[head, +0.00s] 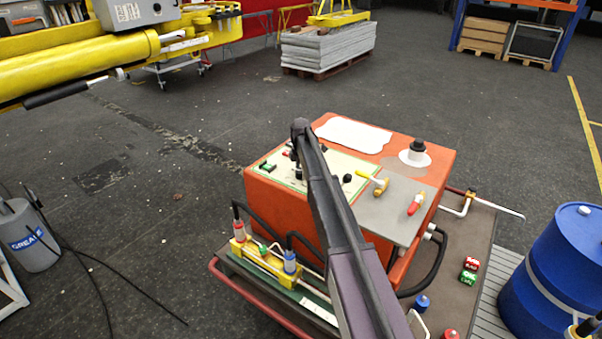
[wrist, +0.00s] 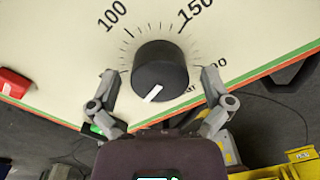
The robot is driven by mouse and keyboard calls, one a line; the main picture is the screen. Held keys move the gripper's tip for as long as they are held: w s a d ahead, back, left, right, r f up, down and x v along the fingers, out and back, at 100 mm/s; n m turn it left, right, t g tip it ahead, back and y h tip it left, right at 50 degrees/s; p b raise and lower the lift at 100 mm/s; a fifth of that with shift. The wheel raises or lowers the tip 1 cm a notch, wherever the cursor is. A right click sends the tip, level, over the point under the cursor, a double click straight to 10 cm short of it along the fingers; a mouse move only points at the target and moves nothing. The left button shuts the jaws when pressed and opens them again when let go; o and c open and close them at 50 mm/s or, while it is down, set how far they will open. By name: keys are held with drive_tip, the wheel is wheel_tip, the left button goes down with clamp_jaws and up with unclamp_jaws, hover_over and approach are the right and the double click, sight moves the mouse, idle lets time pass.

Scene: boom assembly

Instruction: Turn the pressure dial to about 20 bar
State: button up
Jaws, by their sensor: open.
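The pressure dial (wrist: 160,68) is a round black knob with a white pointer mark, on a cream panel, in the wrist view. The mark points toward the bottom of the picture, slightly left. Scale figures 100, 150 and a partly hidden 200 run around the top and right; the lower scale is hidden by my gripper. My gripper (wrist: 160,75) is open, one finger on each side of the knob; I cannot tell whether either touches it. In the head view the cream panel (head: 357,163) tops an orange cabinet, and my arm hides the dial.
On the cabinet (head: 285,215) are a yellow-handled tool (head: 380,187), a red-handled one (head: 416,204) and a black-capped fitting (head: 416,151). In the wrist view a red part (wrist: 12,82) lies left of the dial. A blue drum (head: 555,265) stands at right.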

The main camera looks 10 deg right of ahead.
drive_tip(key=shift+m, duration=0.4)
